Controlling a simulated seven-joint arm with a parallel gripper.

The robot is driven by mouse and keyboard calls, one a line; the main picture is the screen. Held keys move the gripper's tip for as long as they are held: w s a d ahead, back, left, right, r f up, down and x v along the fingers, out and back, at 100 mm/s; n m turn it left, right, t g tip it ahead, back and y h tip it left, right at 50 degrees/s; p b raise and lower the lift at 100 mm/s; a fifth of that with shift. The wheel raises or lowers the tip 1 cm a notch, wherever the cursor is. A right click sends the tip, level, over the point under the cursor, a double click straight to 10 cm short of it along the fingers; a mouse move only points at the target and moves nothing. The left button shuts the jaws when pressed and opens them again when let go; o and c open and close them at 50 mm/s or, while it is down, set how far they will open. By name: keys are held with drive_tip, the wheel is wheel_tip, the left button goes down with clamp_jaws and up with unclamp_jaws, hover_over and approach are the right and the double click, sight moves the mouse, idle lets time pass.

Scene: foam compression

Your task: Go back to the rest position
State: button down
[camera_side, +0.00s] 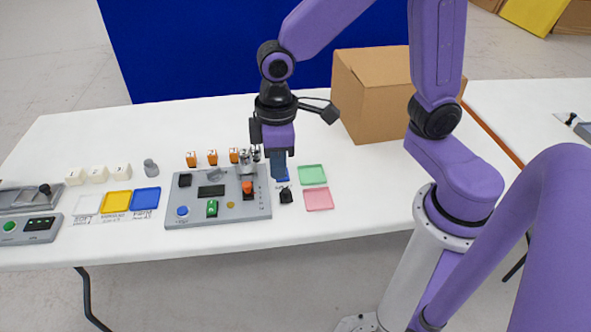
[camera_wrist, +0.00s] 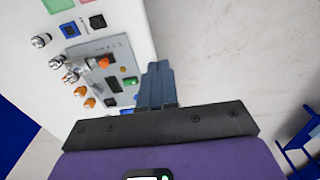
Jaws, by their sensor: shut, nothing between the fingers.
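My gripper (camera_side: 279,172) is shut and empty. In the side view it points down at the right end of the grey test panel (camera_side: 236,209), in front of a blue tray that it partly hides. In the wrist view the blue-grey fingers (camera_wrist: 158,72) are together, with the panel (camera_wrist: 127,52) beyond them to the left. The panel carries a green block (camera_side: 212,208), a blue button (camera_side: 182,211), a dark screen (camera_side: 211,190) and an orange part (camera_side: 247,187) under a silver fixture. I cannot tell the exact height of the fingertips above the table.
Right of the panel lie a green tray (camera_side: 313,175), a pink tray (camera_side: 319,199) and a black item (camera_side: 286,195). A cardboard box (camera_side: 372,92) stands behind. Several orange blocks line the panel's back. White, yellow (camera_side: 116,201) and blue (camera_side: 146,198) pads lie left.

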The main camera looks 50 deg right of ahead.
drive_tip(key=s+d+r+n, duration=0.1)
drive_tip(key=s+d+n, duration=0.1)
drive_tip(key=s+d, duration=0.3)
drive_tip(key=s+d+r+n, duration=0.1)
drive_tip(key=s+d, duration=0.3)
drive_tip(key=s, duration=0.5)
drive_tip(key=shift+s+d+r+n, duration=0.35)
drive_tip(key=shift+n, duration=0.05)
drive_tip(key=shift+w, duration=0.1)
drive_tip(key=w+a+f+m, duration=0.1)
drive_tip(key=w+a+m, duration=0.4)
drive_tip(key=w, duration=0.5)
drive_tip(key=w+a+f+m, duration=0.1)
drive_tip(key=w+a+m, duration=0.5)
drive_tip(key=w, duration=0.4)
drive_tip(key=w+f+m, duration=0.4)
drive_tip(key=w+m, duration=0.1)
drive_tip(key=w, duration=0.4)
drive_tip(key=w+f+m, duration=0.5)
drive_tip(key=w, duration=0.3)
drive_tip(key=shift+w+f+m, duration=0.15)
drive_tip(key=shift+w+m, duration=0.15)
drive_tip(key=shift+w, duration=0.1)
